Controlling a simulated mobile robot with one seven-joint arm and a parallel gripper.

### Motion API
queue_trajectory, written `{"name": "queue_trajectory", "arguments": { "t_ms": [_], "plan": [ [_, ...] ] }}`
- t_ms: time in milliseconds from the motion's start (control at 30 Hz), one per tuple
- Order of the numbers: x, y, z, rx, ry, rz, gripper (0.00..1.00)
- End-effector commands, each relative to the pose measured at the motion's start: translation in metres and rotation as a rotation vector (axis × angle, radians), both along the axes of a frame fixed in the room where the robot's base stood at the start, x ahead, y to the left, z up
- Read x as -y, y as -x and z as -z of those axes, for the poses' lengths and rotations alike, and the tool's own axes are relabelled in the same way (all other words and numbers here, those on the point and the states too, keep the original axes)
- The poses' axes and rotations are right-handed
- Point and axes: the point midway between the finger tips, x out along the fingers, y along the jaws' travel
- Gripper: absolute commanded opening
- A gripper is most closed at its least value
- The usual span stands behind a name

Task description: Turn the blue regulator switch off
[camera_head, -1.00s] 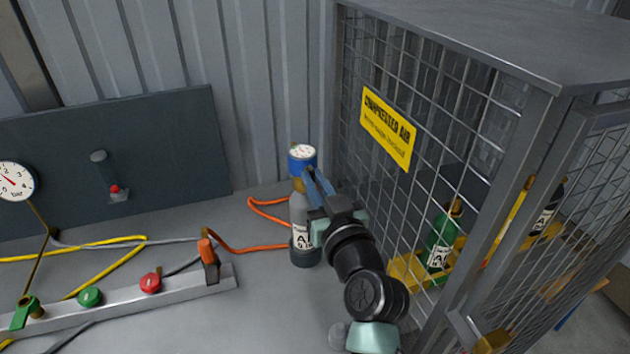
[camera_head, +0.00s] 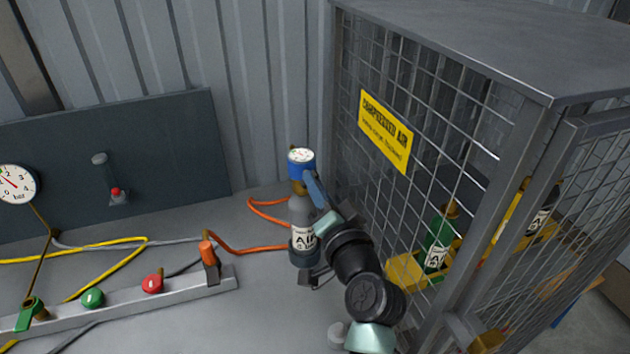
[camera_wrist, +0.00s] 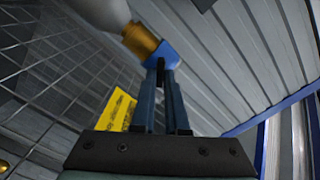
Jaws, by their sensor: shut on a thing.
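The blue regulator switch (camera_head: 301,167) sits on top of a grey air bottle (camera_head: 302,222), with a round white gauge face above it. The bottle stands upright on the grey bench beside the mesh cage. My gripper (camera_head: 309,181) reaches up from the lower right, its fingers at the right side of the blue part. In the wrist view the fingers (camera_wrist: 165,68) are close together and meet the blue regulator switch (camera_wrist: 164,52), next to its brass neck (camera_wrist: 141,40). The contact itself is partly hidden by the fingers.
The mesh cage (camera_head: 430,130) with a yellow sign (camera_head: 386,130) rises close to the right of my arm. A rail (camera_head: 190,290) with coloured knobs lies at the lower left. An orange hose (camera_head: 262,249) and yellow hose (camera_head: 95,243) cross the bench.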

Motion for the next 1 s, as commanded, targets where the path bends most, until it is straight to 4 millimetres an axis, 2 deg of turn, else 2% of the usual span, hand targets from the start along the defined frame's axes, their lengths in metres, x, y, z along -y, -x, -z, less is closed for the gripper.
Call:
{"name": "queue_trajectory", "arguments": {
  "t_ms": [600, 1000],
  "plan": [
    [0.0007, -0.0001, 0.0007, -0.166, -0.506, 0.001, 0.0],
    [0.0002, -0.0002, 0.0023, -0.214, -0.654, -0.001, 0.0]
  ]
}}
